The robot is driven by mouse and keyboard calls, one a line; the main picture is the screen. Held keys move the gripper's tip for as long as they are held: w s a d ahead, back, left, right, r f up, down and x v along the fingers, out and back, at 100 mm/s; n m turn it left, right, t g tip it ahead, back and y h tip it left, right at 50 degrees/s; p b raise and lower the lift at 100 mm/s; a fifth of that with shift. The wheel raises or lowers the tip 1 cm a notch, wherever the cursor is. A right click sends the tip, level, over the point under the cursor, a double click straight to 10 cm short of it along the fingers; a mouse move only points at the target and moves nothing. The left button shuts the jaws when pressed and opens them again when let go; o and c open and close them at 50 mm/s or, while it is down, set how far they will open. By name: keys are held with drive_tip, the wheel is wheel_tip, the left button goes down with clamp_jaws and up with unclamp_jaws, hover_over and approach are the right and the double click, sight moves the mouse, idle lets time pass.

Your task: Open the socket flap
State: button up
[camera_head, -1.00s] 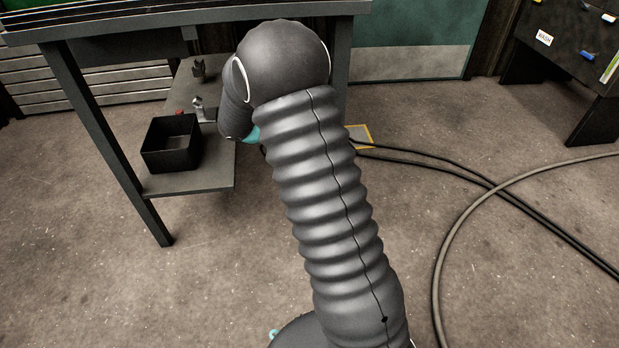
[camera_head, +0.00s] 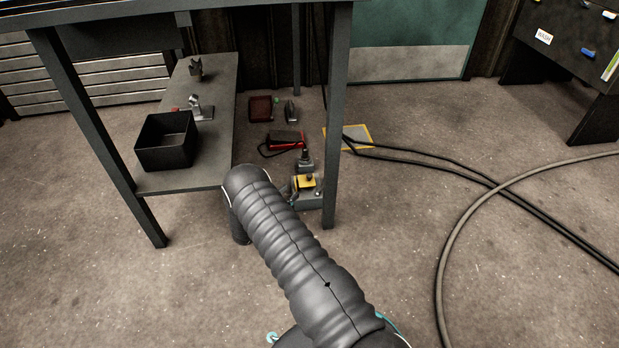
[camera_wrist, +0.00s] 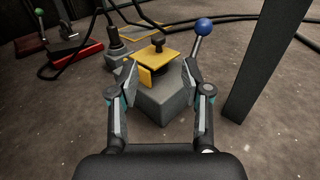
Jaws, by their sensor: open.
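The socket box (camera_wrist: 165,97) is a grey block low by the floor, in the middle of the wrist view. A yellow flap (camera_wrist: 155,61) with a dark knob (camera_wrist: 157,40) lies on its top. In the head view the box (camera_head: 309,201) and the yellow flap (camera_head: 304,182) show beside the table leg. My gripper (camera_wrist: 160,75) is open and empty, its two fingers apart in front of the box, with the flap seen between and beyond the fingertips. I cannot tell whether a finger touches it.
A table leg (camera_wrist: 268,65) stands close right of the box. A lever with a blue ball (camera_wrist: 203,27) rises behind it. A red pedal-like device (camera_wrist: 72,48) and black cables lie to the left. A shelf with a black bin (camera_head: 165,142) is left of my arm.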

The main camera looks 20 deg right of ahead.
sight(308, 177)
drive_tip(key=x, duration=0.4)
drive_tip(key=b+x, duration=0.1)
drive_tip(key=x, duration=0.4)
drive_tip(key=f+x, duration=0.1)
drive_tip(key=x, duration=0.3)
drive_tip(key=shift+w+d, duration=0.15)
drive_tip(key=shift+w, duration=0.15)
clamp_jaws()
